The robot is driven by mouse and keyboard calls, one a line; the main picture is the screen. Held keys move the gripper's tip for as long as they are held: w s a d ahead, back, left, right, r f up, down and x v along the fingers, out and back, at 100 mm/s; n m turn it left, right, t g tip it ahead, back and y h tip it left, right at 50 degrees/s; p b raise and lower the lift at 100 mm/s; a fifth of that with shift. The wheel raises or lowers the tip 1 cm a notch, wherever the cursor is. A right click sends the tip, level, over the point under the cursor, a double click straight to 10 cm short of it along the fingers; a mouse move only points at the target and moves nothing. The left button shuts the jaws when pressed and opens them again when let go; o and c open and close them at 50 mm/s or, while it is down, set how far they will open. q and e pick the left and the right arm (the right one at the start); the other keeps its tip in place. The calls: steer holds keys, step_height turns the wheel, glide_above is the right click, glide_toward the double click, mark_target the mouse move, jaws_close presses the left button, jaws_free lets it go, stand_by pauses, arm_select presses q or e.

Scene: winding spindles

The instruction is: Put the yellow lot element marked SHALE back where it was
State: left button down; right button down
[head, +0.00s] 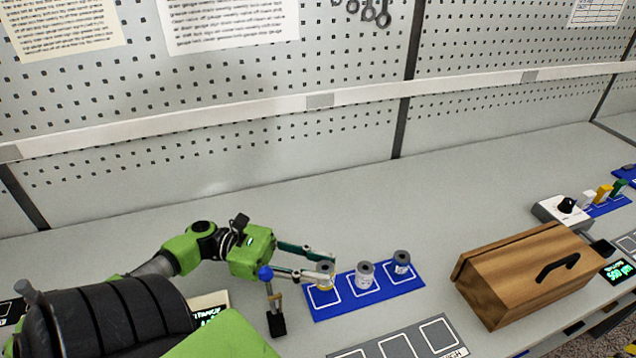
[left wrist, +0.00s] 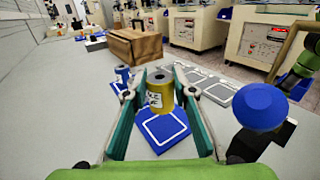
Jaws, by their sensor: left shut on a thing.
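The yellow element (head: 325,281) is a short spool with a grey top, and it also shows in the left wrist view (left wrist: 158,98). Its label shows only in part and I cannot read it. My left gripper (head: 318,268) is shut on it, one finger on each side. The element is upright over the nearest-left white square of the blue mat (head: 405,285); I cannot tell whether its base touches the mat. Two other spools with white labels, a middle one (head: 365,276) and a right one (head: 402,264), stand on the other squares.
A blue ball on a stand with a black base (head: 278,325) is close to my left gripper's near side. A grey mat with empty squares (head: 400,343) lies in front. A wooden box (head: 528,270) stands to the right. The bench behind the blue mat is clear.

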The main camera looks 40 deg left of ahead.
arm_select(q)
steer(key=shift+f, duration=2.05)
steer(key=c, duration=1.7)
jaws_free()
steer(key=shift+f, duration=0.15)
steer(key=b+v, duration=0.3)
steer(key=v, duration=0.8)
steer(key=shift+s+a+r, duration=0.25)
steer(key=shift+a, duration=0.2)
